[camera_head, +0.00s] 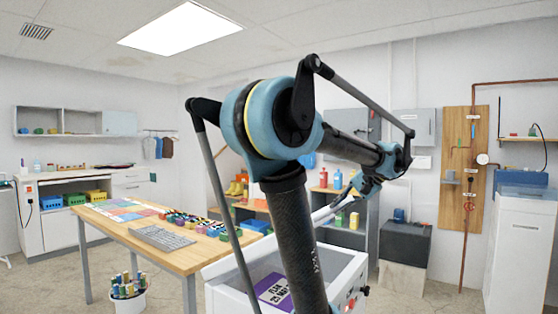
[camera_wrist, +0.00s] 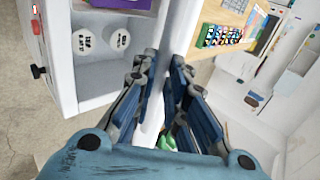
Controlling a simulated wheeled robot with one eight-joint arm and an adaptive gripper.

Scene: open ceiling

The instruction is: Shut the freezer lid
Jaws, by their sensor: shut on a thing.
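The white chest freezer (camera_head: 352,268) stands low in front of me in the head view, partly hidden by my arm. Its top is open, and a purple package (camera_head: 272,288) shows inside. The freezer (camera_wrist: 62,70) also fills the upper left of the wrist view, with two white tubs (camera_wrist: 87,43) inside. The white lid (camera_wrist: 180,30) stands raised, seen nearly edge-on in the wrist view. My gripper (camera_wrist: 165,72) has its dark blue fingers on both sides of the lid's edge, shut on it. In the head view the grip is too small to make out.
A wooden table (camera_head: 150,257) with mats, a keyboard and small coloured items stands left of the freezer. A bucket of spools (camera_head: 127,290) is on the floor. A dark grey box (camera_head: 404,242) and a white cabinet (camera_head: 520,250) stand to the right, with bare floor between.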

